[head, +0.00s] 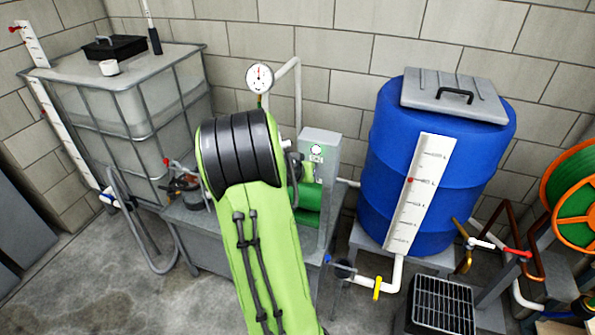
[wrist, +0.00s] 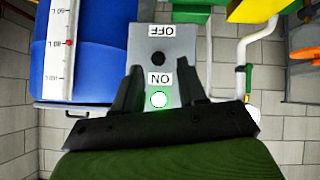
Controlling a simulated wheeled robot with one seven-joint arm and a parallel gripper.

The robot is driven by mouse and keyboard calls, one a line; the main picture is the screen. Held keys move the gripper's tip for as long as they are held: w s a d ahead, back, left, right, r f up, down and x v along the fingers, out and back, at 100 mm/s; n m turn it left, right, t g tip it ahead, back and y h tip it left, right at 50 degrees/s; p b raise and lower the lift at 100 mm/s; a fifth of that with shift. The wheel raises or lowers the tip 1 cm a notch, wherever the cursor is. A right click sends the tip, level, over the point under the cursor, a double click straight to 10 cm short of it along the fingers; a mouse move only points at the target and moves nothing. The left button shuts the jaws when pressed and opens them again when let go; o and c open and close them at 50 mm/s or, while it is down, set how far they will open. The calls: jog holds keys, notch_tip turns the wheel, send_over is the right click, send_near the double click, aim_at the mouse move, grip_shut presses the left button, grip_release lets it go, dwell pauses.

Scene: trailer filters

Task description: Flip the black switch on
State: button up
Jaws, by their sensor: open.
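A grey control box (wrist: 140,40) shows in the wrist view with an upside-down OFF label (wrist: 161,31) and ON label (wrist: 160,78). The small black switch (wrist: 157,58) sits between the labels; its tilt is too small to tell. A round light (wrist: 159,99) beside the ON label glows white-green. My gripper (wrist: 159,72) is open and empty, its dark fingers on either side of the box face near the ON label. I cannot tell whether they touch it. The grey box (head: 325,140) stands behind my green arm in the head view, where my gripper is mostly hidden.
A blue barrel (head: 385,130) with a level gauge (head: 420,190) stands right of the box. A caged white tank (head: 120,110) is at left. A pressure gauge (head: 260,78) and white pipe (head: 298,90) are close by. An orange-rimmed reel (head: 575,195) is at far right.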

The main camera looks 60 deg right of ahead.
jog(key=v, duration=1)
jog(key=shift+p, duration=0.3)
jog(key=shift+a+r, duration=0.1)
jog(key=shift+a, duration=0.05)
